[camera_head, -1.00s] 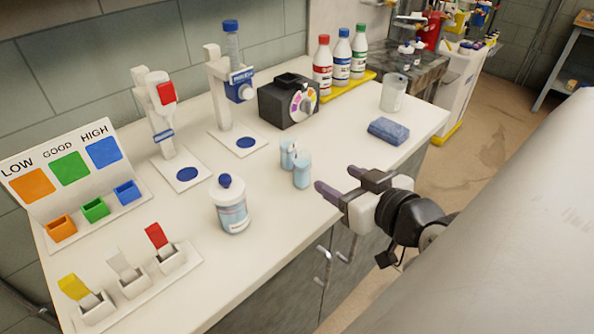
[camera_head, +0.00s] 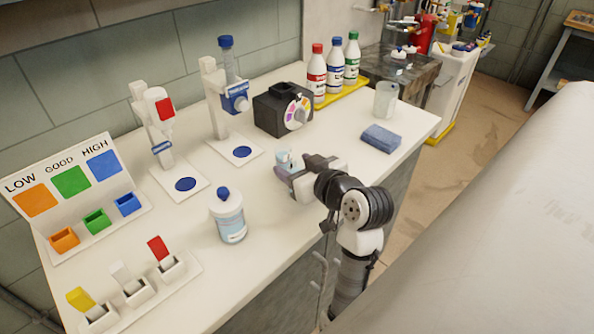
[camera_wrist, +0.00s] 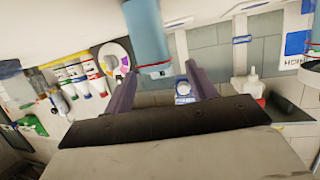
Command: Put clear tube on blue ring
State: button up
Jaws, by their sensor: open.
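Two light blue-tinted clear tubes stood close together on the counter; now one tube top (camera_head: 287,158) shows just past my gripper (camera_head: 293,170), and the rest is hidden by the gripper. The wrist view is upside down and shows one pale blue tube (camera_wrist: 147,35) ahead between the open fingers of my gripper (camera_wrist: 160,85), nearer the left finger. I cannot tell whether the fingers touch it. Two flat blue rings lie on white base plates: one below the red-marked dispenser (camera_head: 186,184), one below the blue-clamped stand (camera_head: 242,152). Both are bare.
A white bottle with a blue cap (camera_head: 228,215) stands left of my gripper. A black box with a coloured dial (camera_head: 284,110) is behind it. A blue cloth (camera_head: 382,139) and a clear beaker (camera_head: 386,100) are to the right.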

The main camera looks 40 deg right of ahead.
jog(key=c, duration=1.2)
jog(key=shift+r, duration=0.15)
